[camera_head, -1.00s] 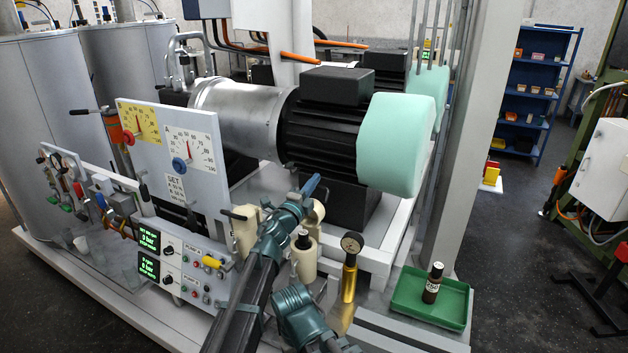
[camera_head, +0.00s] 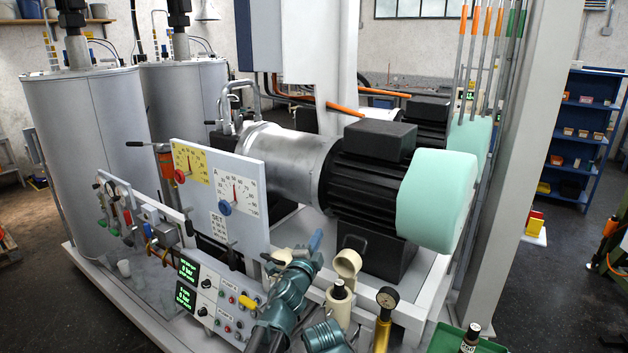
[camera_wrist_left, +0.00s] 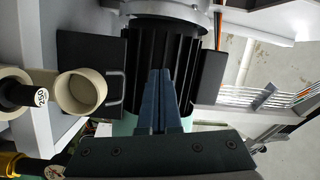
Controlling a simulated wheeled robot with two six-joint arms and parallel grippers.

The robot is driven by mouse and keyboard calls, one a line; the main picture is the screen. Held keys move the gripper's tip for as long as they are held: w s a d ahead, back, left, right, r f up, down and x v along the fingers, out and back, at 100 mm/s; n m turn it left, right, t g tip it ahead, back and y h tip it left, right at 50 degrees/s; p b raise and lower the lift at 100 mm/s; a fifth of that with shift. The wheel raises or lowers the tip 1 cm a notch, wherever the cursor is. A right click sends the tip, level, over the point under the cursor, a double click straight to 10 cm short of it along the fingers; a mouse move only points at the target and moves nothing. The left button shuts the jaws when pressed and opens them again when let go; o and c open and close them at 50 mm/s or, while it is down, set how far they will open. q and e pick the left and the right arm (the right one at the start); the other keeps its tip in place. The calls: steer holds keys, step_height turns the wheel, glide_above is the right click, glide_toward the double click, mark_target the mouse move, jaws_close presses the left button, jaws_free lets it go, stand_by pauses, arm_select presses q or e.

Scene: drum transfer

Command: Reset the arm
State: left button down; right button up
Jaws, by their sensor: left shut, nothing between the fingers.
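My left gripper (camera_head: 315,241) has blue fingers and dark teal wrist parts. It is in the lower middle of the head view, in front of the black motor (camera_head: 365,190). In the left wrist view its two fingers (camera_wrist_left: 158,88) are together with nothing between them. The ribbed motor (camera_wrist_left: 170,50) shows beyond them. An open cream cup (camera_wrist_left: 80,93) is left of the fingers, clear of them. My right gripper cannot be made out in either view.

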arm_select(q)
steer(key=s+a+f+n+g+y, duration=0.4)
steer(key=s+a+f+n, duration=0.15)
steer(key=f, duration=0.25)
steer(key=s+a+f+n+g+y, duration=0.4)
steer(key=s+a+f+n, duration=0.15)
steer(key=f, duration=0.35)
steer(key=s+f+n+g, duration=0.2)
steer(key=s+g, duration=0.3)
steer(key=s, duration=0.5)
steer(key=s+d+f+n+g+b, duration=0.1)
steer(key=s+f+g, duration=0.3)
steer(key=s, duration=0.7)
steer(key=shift+f+n+g, duration=0.4)
steer(key=shift+f+n, duration=0.2)
